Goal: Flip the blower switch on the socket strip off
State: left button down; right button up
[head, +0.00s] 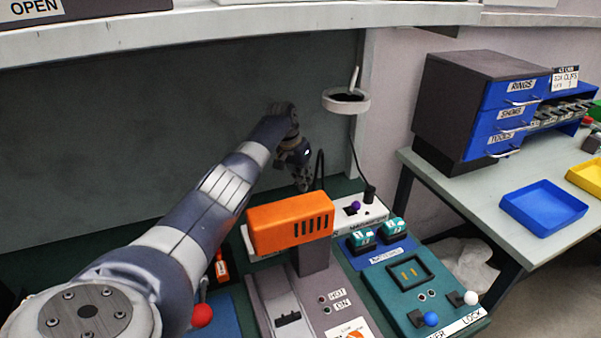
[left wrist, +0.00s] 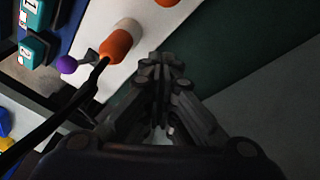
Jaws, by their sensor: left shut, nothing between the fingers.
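The white socket strip (head: 375,215) lies along the back of the bench, partly hidden behind the orange blower (head: 290,222). It carries a purple-knobbed switch (head: 355,207) and a black plug (head: 369,194). In the left wrist view the strip (left wrist: 95,15) shows the purple knob (left wrist: 68,65) on a metal lever and an orange cylindrical piece (left wrist: 118,45) beside it. My left gripper (head: 304,186) is shut and empty behind the blower. In the left wrist view its fingertips (left wrist: 166,62) are right of the orange piece. Whether they touch the strip is unclear. My right gripper is out of view.
A black cable (left wrist: 50,120) crosses near the purple knob. Teal blocks (head: 391,229) and a teal lock box (head: 410,275) stand in front of the strip. A ring lamp (head: 346,102) overhangs the bench. A blue tray (head: 543,208) sits on the right table.

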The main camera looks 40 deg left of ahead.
pick_arm(q)
jog(key=f, duration=0.1)
jog(key=f+p, duration=0.1)
jog(key=f, duration=0.1)
jog(key=shift+s+d+f, duration=0.1)
jog(key=shift+d+f, duration=0.1)
jog(key=shift+f, duration=0.05)
jog(key=shift+s+d+p, duration=0.1)
jog(key=shift+s+p, duration=0.7)
jog(key=shift+p, duration=0.1)
jog(key=shift+s+d+p, duration=0.15)
jog(key=shift+s+p, duration=0.2)
jog(key=shift+s, duration=0.2)
jog(key=shift+r+p, duration=0.2)
jog(key=shift+p, duration=0.5)
jog(key=shift+s+d+y, duration=0.15)
jog(key=shift+d+y, duration=0.05)
jog(key=shift+y, duration=0.1)
